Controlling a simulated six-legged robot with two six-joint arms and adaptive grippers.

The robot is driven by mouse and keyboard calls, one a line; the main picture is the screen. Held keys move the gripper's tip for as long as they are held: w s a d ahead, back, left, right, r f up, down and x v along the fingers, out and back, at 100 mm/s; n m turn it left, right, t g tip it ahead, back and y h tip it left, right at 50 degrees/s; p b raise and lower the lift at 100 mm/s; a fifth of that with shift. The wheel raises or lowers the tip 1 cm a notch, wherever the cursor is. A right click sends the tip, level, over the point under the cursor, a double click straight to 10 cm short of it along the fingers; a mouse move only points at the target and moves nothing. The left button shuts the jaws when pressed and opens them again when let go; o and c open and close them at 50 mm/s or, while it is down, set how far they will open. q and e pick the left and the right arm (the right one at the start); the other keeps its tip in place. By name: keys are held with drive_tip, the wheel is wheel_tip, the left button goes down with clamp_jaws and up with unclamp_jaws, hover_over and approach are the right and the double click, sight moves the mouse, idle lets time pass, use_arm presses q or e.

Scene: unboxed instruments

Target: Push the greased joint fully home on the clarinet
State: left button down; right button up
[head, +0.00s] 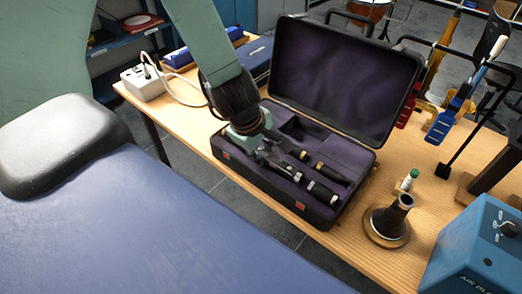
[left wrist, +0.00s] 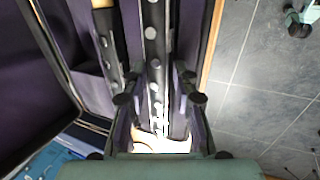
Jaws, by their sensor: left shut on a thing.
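The open black instrument case (head: 225,160) with purple lining lies on the wooden table. Black clarinet joints with silver keys lie in it; one joint (head: 322,193) has pale rings near its end, and another joint (head: 330,171) with a tan end lies beside it. My left gripper (head: 268,153) reaches down into the case. In the left wrist view the fingers (left wrist: 160,100) are shut around a long black clarinet joint (left wrist: 155,50). The second joint (left wrist: 110,45) lies to its left. Grease and the joint's seating cannot be made out. My right gripper is out of view.
A black bell (head: 392,216) stands on a round wooden base at the table's front. A small green-capped tube (head: 408,180) stands behind it. A blue box (head: 480,250) is at lower right. The raised case lid (head: 345,80) blocks the back.

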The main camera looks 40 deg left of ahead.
sight(262, 156)
use_arm(q)
drive_tip(key=shift+r+p, duration=0.8)
drive_tip(key=shift+p, duration=0.05)
idle(0.7)
drive_tip(key=shift+r+p, duration=2.1)
drive_tip(key=shift+p, duration=0.05)
drive_tip(key=shift+f, duration=0.1)
